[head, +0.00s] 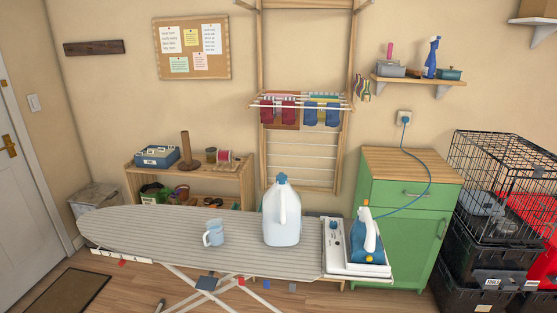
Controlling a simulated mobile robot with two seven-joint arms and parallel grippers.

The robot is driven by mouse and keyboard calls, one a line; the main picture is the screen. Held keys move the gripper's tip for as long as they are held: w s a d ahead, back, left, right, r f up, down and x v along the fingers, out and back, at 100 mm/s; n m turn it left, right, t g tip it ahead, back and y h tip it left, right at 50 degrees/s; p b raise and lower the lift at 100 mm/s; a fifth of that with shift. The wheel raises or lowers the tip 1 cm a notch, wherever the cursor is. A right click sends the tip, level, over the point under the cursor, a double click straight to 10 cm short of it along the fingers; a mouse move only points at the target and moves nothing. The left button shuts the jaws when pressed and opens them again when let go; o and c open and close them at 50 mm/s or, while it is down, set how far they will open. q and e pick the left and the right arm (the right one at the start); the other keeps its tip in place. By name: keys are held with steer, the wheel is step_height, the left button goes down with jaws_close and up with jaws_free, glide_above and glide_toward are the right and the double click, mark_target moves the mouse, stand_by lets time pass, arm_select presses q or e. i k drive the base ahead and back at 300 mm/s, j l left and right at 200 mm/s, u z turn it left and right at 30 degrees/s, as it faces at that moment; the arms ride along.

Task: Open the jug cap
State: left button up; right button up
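A translucent white jug (283,215) stands upright on the striped ironing board (150,227), right of the board's middle. The jug's handle faces me. Neither of my grippers is in the head view, and nothing touches the jug or the cap.
A light blue cup (213,233) stands left of the jug on the board. A blue and white iron (366,240) rests on a pad at the right end, its cord (428,180) running to a wall socket. A green cabinet (405,215) stands behind. The board's left part is clear.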

mark_target(281, 178)
steer(key=i+l+u, duration=0.3)
steer(key=l, duration=0.2)
steer(key=i+l+u, duration=0.1)
steer(key=l, duration=0.2)
steer(key=i+l+u, duration=0.1)
steer(key=l+u, duration=0.3)
steer(key=l, duration=0.45)
steer(key=l+u, duration=0.4)
steer(key=l, duration=0.4)
steer(key=l+u, duration=0.2)
steer(key=l, duration=0.2)
steer(key=i+l+u, duration=0.2)
steer(key=l, duration=0.25)
steer(key=i+l+u, duration=0.2)
steer(key=l, duration=0.2)
steer(key=l+u, duration=0.15)
steer(key=l, duration=0.2)
steer(key=i+l+u, duration=0.2)
steer(key=l, duration=0.2)
steer(key=i+l+u, duration=0.2)
steer(key=l, duration=0.2)
steer(key=k+j, duration=0.05)
